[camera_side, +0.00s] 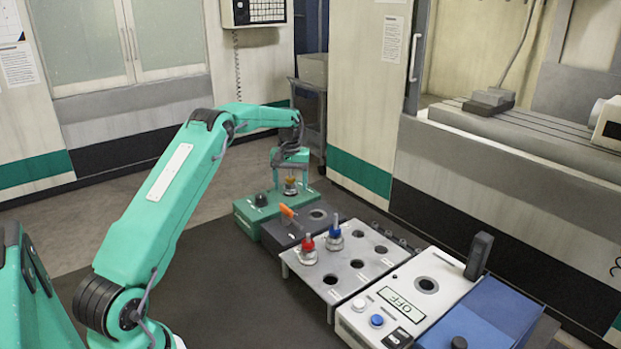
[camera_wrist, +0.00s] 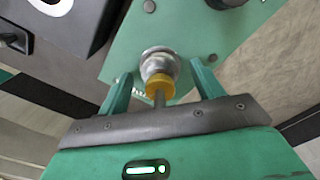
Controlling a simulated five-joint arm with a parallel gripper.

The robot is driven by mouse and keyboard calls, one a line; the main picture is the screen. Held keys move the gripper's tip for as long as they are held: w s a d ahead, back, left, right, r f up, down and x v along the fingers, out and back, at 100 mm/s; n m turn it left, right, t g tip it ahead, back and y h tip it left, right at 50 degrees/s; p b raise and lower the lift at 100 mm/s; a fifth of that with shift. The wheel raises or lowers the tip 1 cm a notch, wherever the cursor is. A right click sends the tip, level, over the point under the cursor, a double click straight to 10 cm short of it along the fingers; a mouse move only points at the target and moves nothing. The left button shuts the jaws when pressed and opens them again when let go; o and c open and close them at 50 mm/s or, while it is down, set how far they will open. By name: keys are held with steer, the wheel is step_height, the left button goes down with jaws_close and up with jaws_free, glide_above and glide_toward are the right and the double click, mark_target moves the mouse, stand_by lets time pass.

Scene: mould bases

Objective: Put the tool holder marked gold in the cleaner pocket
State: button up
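The tool holder marked gold (camera_side: 290,187) stands upright at the green block (camera_side: 246,213), between the fingers of my gripper (camera_side: 290,172). In the wrist view its gold collar (camera_wrist: 160,88) and silver body lie midway between my gripper's fingertips (camera_wrist: 162,76). A gap shows on each side of the holder, so my gripper is open around it. The holder's lower end is hidden, and it appears seated in the green block. I cannot read which pocket is the cleaner's.
A dark block with an orange lever (camera_side: 289,212) and a round pocket adjoins the green block. The grey rack (camera_side: 315,284) holds a red-marked holder (camera_side: 307,250) and a blue-marked holder (camera_side: 335,238).

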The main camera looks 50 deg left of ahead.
steer(key=shift+r, duration=3.9)
steer(key=shift+c, duration=0.2)
